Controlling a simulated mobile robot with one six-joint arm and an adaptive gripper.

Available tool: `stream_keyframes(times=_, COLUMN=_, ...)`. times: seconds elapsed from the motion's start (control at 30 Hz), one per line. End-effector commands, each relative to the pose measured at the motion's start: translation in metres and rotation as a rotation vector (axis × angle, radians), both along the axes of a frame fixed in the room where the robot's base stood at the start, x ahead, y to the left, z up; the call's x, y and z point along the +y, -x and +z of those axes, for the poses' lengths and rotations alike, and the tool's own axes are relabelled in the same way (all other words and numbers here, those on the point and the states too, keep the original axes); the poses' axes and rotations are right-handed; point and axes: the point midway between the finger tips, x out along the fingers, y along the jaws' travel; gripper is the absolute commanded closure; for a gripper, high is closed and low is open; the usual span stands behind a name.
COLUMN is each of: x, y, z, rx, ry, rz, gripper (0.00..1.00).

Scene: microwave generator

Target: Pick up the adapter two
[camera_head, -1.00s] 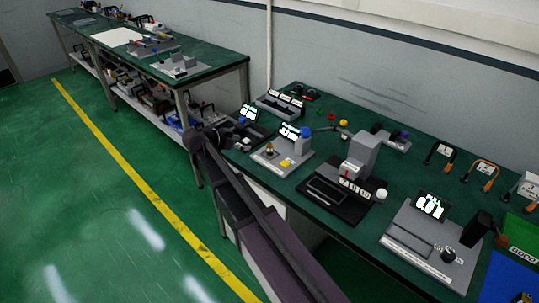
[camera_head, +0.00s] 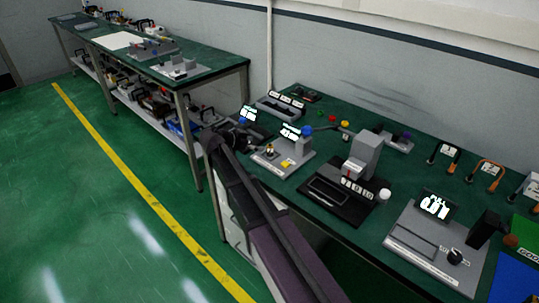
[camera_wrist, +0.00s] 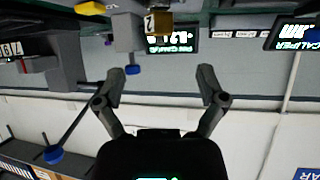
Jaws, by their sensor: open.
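Adapter two is a small brass piece (camera_wrist: 160,22) with a "2" label, at the top of the wrist view, which looks upside down. In the head view a small brass piece (camera_head: 269,149), likely the same one, stands on a grey fixture (camera_head: 292,166) with a lit screen. My gripper (camera_wrist: 163,82) is open and empty in the wrist view, its two fingers apart, with the brass piece beyond the fingertips and between their lines. In the head view my dark gripper (camera_head: 240,132) is at the left end of the bench, just left of the brass piece.
A lit caliper screen (camera_head: 248,114) stands behind my gripper. A blue-knobbed post (camera_head: 304,142) rises on the fixture beside the brass piece. A black-based press (camera_head: 350,186) stands to the right. Free floor lies to the left, past the yellow line (camera_head: 130,183).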

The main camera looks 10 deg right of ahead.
Motion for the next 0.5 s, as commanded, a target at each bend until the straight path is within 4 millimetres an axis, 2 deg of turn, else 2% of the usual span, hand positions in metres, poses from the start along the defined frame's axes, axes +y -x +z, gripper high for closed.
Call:
stream_keyframes(times=0.03, x=-0.006, y=-0.003, z=-0.006, rx=0.0, ry=0.0, rz=-0.001, gripper=0.1)
stream_keyframes(times=0.2, x=-0.016, y=-0.007, z=-0.01, rx=0.0, ry=0.0, rz=0.0, gripper=0.1)
stream_keyframes(times=0.5, x=-0.018, y=-0.008, z=-0.01, rx=0.0, ry=0.0, rz=0.0, gripper=0.1)
